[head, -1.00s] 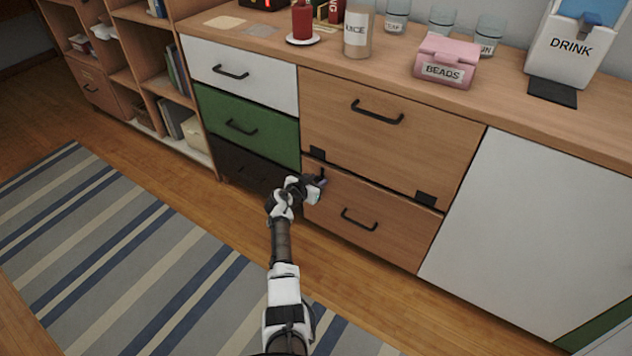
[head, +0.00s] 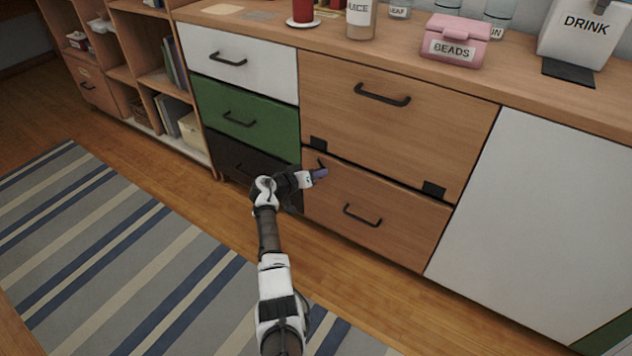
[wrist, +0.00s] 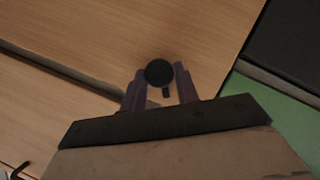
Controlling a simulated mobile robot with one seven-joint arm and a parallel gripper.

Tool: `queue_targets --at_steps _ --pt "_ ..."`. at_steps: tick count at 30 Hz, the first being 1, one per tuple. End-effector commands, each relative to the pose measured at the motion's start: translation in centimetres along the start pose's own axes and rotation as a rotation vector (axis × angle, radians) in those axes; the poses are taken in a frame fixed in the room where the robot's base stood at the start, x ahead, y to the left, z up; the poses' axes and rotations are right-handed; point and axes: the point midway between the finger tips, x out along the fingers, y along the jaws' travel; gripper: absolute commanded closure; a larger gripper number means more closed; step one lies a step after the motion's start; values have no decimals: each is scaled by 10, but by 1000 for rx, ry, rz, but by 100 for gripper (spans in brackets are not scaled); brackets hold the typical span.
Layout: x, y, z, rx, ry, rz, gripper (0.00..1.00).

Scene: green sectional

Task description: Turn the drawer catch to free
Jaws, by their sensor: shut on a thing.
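The drawer catch (wrist: 158,73) is a black round knob with a short tab, on the wooden drawer front in the wrist view. My gripper (wrist: 159,80) has its two purple fingers on either side of it, shut on it. In the head view my gripper (head: 320,173) reaches from the left to the upper left of the lower wooden drawer (head: 385,225). A small dark part of the catch (head: 321,163) shows just above the fingertips; the rest is hidden there. The lower wooden drawer looks closed.
The upper wooden front (head: 400,125) has a bar handle and two black plates at its lower edge. White, green (head: 245,112) and black drawers stand to the left. A pink beads box (head: 455,40) is on the counter. The striped rug (head: 110,240) and floor are clear.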

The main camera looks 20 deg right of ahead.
Motion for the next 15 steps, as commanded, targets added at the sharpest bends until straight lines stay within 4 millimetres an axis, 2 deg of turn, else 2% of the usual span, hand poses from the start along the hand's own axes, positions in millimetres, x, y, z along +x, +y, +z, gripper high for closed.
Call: queue_targets --at_steps 15 --pt "2 -7 4 -454 0 189 92"
